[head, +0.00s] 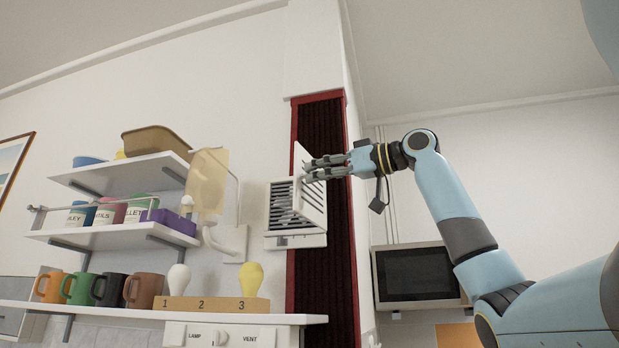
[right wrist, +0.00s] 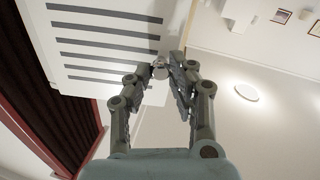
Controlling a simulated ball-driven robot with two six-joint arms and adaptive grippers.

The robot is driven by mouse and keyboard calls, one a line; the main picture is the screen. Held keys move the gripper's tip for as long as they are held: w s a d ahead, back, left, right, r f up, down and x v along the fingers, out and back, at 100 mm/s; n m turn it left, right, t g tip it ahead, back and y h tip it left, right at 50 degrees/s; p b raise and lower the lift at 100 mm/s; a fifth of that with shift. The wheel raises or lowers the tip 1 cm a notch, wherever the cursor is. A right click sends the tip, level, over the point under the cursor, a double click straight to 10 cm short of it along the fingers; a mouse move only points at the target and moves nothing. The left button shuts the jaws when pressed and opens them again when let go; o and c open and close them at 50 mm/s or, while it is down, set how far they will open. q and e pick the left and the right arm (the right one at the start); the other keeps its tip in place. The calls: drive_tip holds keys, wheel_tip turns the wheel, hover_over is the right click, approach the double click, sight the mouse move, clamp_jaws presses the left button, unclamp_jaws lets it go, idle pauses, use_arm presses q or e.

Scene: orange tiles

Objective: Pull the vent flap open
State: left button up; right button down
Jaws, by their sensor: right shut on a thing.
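The white vent (head: 290,241) is on the wall left of a dark red-framed panel, with dark slats inside it. Its slotted white flap (head: 313,208) stands out at an angle from the housing, so the inner slats show. In the right wrist view the flap (right wrist: 105,22) fills the upper left, with several dark slots and a small round knob (right wrist: 159,70) near its edge. My right gripper (head: 312,170) is at the flap's outer side; its fingers (right wrist: 166,82) are closed on the knob, partly hiding it. My left gripper is not in view.
Shelves (head: 110,237) with tins and mugs stand at left. A wooden block (head: 210,304) with bulbs sits on the ledge below the vent, above a LAMP and VENT switch panel (head: 232,336). A microwave (head: 418,275) is at right, below my arm.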

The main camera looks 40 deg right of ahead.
drive_tip(key=shift+s+d+f+n+g+y, duration=0.15)
drive_tip(key=shift+s+d+n+g+y, duration=0.4)
drive_tip(key=shift+s+d+n+y, duration=0.35)
drive_tip(key=shift+s+d+f+n+g+y, duration=0.1)
drive_tip(key=shift+s+d+n+g+y, duration=0.45)
drive_tip(key=shift+y, duration=0.55)
drive_tip(key=shift+w+d, duration=0.1)
drive_tip(key=shift+d, duration=0.05)
drive_tip(key=c, duration=1.6)
unclamp_jaws()
drive_tip(key=o, duration=0.4)
drive_tip(key=shift+w+f, duration=0.1)
drive_tip(key=shift+w, duration=0.2)
drive_tip(key=shift+o, duration=0.2)
drive_tip(key=shift+s, duration=0.1)
